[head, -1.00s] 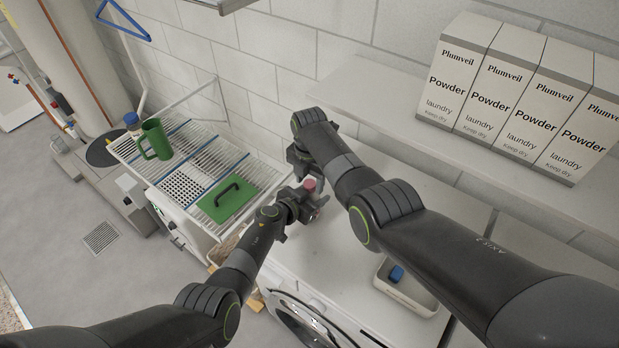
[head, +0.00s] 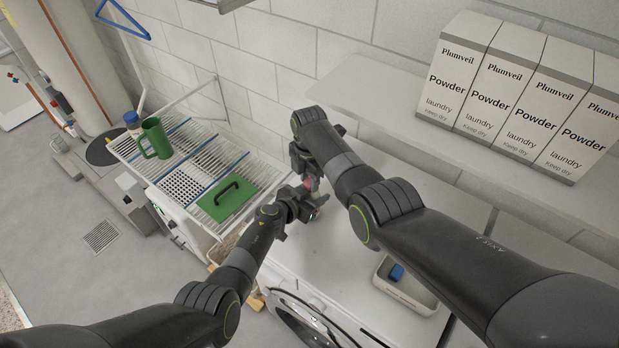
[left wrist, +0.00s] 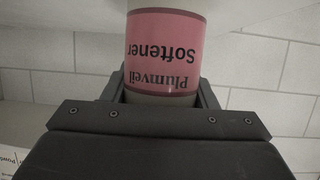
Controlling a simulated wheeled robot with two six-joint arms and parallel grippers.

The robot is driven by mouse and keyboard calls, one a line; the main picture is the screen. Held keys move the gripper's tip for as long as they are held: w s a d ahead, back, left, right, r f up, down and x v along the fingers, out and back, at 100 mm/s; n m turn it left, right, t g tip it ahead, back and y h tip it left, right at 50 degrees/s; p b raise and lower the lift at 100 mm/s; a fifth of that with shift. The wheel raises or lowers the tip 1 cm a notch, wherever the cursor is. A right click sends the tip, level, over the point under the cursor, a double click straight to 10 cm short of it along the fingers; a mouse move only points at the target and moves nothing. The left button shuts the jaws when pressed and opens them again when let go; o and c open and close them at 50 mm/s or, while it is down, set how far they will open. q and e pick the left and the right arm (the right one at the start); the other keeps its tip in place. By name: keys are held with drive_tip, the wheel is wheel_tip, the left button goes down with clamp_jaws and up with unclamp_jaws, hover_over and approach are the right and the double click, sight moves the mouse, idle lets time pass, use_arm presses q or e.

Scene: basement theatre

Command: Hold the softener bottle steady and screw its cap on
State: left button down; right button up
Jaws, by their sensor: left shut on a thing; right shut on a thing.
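The softener bottle (left wrist: 162,48) shows in the left wrist view with its pink label upside down in the picture, between the jaws of my left gripper. In the head view my left gripper (head: 309,210) is shut on the bottle over the white machine top, and hides most of it. My right gripper (head: 311,178) comes from above and is shut on the pink cap (head: 310,184), directly over the bottle. Only a small patch of the cap shows. Whether cap and bottle neck are engaged is hidden.
A white washing machine (head: 345,244) lies below the grippers. On it, a shallow tray (head: 414,297) holds a blue item. Powder boxes (head: 500,95) stand on the wall shelf.

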drive_tip(key=o, duration=1.1)
drive_tip(key=shift+r, duration=0.1)
drive_tip(key=shift+r, duration=2.15)
drive_tip(key=shift+r, duration=0.1)
drive_tip(key=shift+c, duration=0.3)
drive_tip(key=shift+r+n, duration=1.6)
drive_tip(key=shift+r, duration=0.1)
